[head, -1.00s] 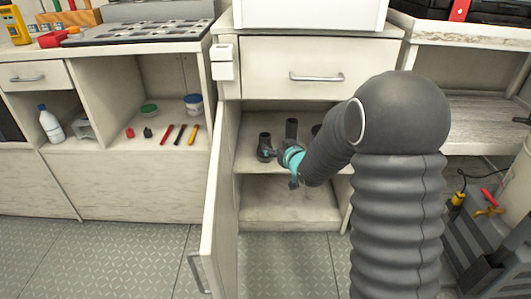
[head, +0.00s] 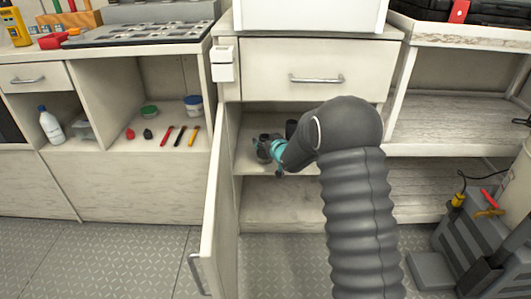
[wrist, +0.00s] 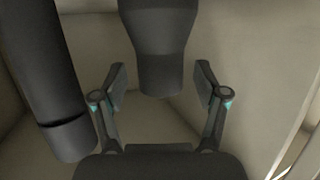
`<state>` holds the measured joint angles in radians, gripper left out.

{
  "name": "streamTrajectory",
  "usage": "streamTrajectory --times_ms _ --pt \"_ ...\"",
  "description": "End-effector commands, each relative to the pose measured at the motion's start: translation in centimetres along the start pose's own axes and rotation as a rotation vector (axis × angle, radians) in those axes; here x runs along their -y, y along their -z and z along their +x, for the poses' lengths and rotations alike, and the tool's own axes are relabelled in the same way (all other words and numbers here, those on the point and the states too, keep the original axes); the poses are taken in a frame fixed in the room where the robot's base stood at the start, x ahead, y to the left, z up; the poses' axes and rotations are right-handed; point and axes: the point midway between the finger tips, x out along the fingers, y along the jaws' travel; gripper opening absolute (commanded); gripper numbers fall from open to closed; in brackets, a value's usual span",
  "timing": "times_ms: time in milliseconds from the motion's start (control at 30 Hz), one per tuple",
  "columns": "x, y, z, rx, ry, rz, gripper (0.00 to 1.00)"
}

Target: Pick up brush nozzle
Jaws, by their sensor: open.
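Dark nozzle-like pieces stand on the upper shelf inside the open cabinet. In the head view one dark upright piece (head: 291,127) shows behind my wrist, and another (head: 265,138) is partly hidden by my gripper (head: 264,152). In the wrist view my gripper (wrist: 161,80) is open, with a dark flared piece (wrist: 158,40) between and beyond its fingertips; I see no clear contact. A second dark tube (wrist: 40,80) stands left of the left finger. I cannot tell which piece is the brush nozzle.
The cabinet door (head: 213,200) stands open to the left of my arm. A closed drawer (head: 310,70) is above the opening. The lower shelf (head: 280,205) looks clear where visible. Small tools and jars lie in the left compartment (head: 160,128).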

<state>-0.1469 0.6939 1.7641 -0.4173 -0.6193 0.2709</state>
Motion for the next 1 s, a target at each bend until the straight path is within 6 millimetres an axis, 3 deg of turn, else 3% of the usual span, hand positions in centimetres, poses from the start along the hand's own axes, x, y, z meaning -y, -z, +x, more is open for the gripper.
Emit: streamTrajectory --times_ms 133,367,667,1000 --pt "0.04 0.06 1.1 -0.001 0.0 0.0 0.73" --pt "0.06 0.05 1.18 -0.001 0.0 0.0 0.73" --pt "0.05 0.06 1.15 -0.001 0.0 0.0 0.0" --pt "0.04 0.39 1.06 -0.002 0.0 0.0 0.0"
